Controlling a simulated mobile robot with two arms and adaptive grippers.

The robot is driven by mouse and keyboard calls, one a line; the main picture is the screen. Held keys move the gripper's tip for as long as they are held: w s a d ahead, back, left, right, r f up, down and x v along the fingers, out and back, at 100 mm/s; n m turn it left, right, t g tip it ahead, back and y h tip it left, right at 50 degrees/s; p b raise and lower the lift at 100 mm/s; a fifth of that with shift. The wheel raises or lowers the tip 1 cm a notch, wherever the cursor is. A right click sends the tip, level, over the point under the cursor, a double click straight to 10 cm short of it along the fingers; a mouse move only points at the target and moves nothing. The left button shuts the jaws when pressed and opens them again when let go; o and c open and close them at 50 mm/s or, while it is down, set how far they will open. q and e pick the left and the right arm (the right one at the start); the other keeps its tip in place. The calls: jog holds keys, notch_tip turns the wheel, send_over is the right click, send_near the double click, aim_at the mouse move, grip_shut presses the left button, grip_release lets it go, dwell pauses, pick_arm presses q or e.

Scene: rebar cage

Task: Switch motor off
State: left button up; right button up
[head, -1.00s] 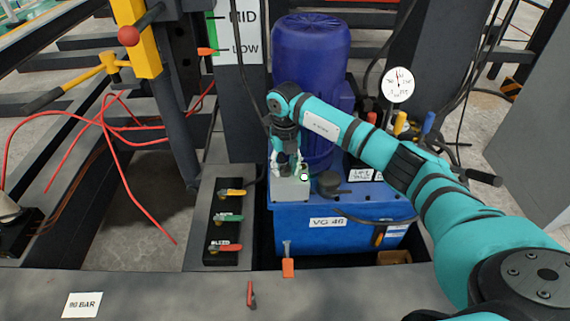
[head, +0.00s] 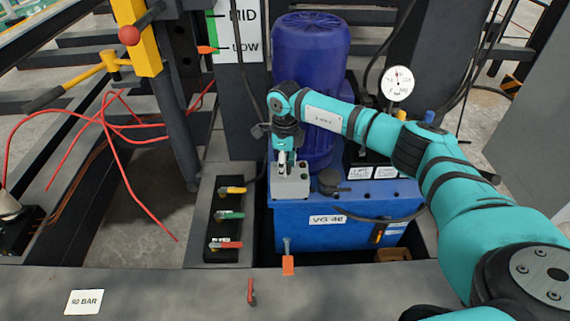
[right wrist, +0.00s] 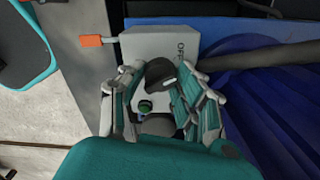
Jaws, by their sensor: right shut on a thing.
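The blue motor (head: 312,55) stands upright on the blue tank (head: 290,228). A small grey switch box (head: 291,185) sits on the tank's front left; it also shows in the right wrist view (right wrist: 150,46). My right gripper (head: 284,160) points down at the box. In the right wrist view its fingers (right wrist: 158,88) stand either side of the knob and are shut on it. The fingers hide part of the box face. My left gripper is out of view.
A valve panel with yellow, green and red levers (head: 228,244) lies left of the tank. A round gauge (head: 398,83) is at the back right. A black cap (head: 329,181) sits right of the switch box. A dark beam (head: 160,290) crosses the front.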

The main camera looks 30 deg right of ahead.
jog(key=shift+d+n, duration=0.1)
jog(key=shift+n, duration=1)
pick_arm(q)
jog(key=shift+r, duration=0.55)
pick_arm(e)
jog(key=shift+n, duration=0.6)
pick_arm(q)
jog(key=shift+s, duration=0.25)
pick_arm(e)
jog(key=shift+w, duration=0.1)
jog(key=o, duration=1.1)
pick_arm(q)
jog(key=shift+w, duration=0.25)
pick_arm(e)
jog(key=shift+o, duration=0.3)
jog(key=shift+r, duration=0.1)
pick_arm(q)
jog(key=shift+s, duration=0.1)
pick_arm(e)
notch_tip(320, 180, up, 12)
